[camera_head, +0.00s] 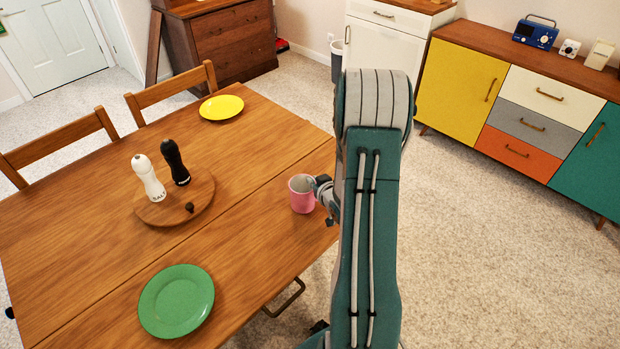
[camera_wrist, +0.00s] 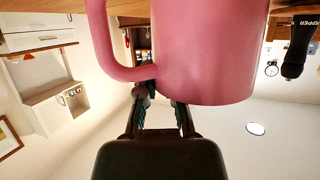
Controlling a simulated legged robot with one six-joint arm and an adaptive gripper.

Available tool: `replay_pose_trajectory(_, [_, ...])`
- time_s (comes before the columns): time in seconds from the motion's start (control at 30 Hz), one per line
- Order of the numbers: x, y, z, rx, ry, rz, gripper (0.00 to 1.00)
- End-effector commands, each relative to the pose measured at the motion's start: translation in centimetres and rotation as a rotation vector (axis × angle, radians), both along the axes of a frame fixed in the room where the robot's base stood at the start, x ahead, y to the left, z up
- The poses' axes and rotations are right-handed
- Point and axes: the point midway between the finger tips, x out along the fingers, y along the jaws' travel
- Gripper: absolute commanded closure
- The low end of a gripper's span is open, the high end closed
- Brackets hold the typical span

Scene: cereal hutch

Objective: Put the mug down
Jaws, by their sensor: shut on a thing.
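The pink mug (camera_head: 301,198) is upright at the right side of the wooden table (camera_head: 240,170), close to its edge. My gripper (camera_head: 322,192) comes in from the right and is shut on the mug at its handle side. The wrist view is upside down; there the mug (camera_wrist: 210,50) and its handle fill the upper middle, with my gripper's fingers (camera_wrist: 160,95) right by the handle. The finger contact is partly hidden. The mug's base is cut off in the wrist view, so I cannot tell whether it touches the table.
A round wooden board (camera_head: 160,213) left of the mug holds a white salt mill (camera_head: 149,178) and a black pepper mill (camera_head: 176,163). A green plate (camera_head: 177,301) lies at the front, a yellow plate (camera_head: 221,107) at the back. Bare tabletop lies around the mug.

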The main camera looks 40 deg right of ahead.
Motion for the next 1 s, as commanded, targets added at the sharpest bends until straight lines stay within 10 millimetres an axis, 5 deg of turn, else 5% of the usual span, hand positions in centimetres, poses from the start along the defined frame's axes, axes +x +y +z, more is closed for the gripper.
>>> replay_pose_trajectory(0.3, [0.0,0.1,-0.3,0.002,0.002,0.001,1.0])
replay_pose_trajectory(0.4, [0.0,0.0,-0.4,0.004,0.003,0.001,0.55])
replay_pose_trajectory(0.87, [0.1,0.2,0.0,0.0,0.003,0.001,0.55])
replay_pose_trajectory(1.0, [-1.6,0.4,0.7,0.002,0.003,-0.002,0.55])
